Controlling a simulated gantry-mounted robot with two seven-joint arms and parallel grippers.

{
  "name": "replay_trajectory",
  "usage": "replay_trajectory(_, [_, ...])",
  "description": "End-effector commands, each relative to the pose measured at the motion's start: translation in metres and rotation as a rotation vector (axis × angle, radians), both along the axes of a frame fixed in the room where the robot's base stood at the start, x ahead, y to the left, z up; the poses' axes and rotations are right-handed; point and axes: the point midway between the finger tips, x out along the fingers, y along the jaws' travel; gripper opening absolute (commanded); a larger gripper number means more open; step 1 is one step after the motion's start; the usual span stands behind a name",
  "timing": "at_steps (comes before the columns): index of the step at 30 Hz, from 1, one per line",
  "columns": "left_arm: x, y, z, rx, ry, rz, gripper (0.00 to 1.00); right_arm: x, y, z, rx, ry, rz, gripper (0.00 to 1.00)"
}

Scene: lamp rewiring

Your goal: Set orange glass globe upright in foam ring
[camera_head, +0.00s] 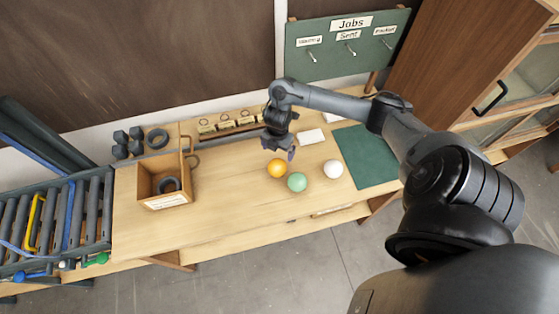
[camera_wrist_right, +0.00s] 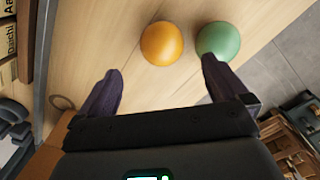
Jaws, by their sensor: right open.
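The orange glass globe (camera_head: 277,168) rests on the wooden bench, just beside and behind the green globe (camera_head: 297,182). My right gripper (camera_head: 284,151) hangs above and just behind the orange globe. In the right wrist view, my right gripper (camera_wrist_right: 160,66) is open and empty, with the orange globe (camera_wrist_right: 162,43) ahead between its fingertips. One finger partly covers the green globe (camera_wrist_right: 218,40). A dark ring (camera_head: 170,185) lies in the open wooden box at the left; another dark ring (camera_head: 157,139) stands at the back. I cannot tell which is foam. My left gripper is not in view.
A white globe (camera_head: 333,169) sits to the right, near a green mat (camera_head: 366,156). The bench between the wooden box (camera_head: 165,203) and the globes is clear.

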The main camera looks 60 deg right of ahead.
Motion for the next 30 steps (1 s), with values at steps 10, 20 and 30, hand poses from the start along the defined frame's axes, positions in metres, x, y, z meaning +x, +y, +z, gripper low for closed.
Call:
replay_trajectory(10, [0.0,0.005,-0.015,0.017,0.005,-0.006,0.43,-0.003,0.002,-0.044,0.004,0.007,-0.003,1.0])
replay_trajectory(20, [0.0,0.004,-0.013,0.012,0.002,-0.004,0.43,-0.002,0.004,-0.064,0.004,0.007,-0.004,1.0])
replay_trajectory(30, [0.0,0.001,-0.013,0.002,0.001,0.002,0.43,-0.001,0.007,-0.103,0.003,0.007,-0.003,1.0])
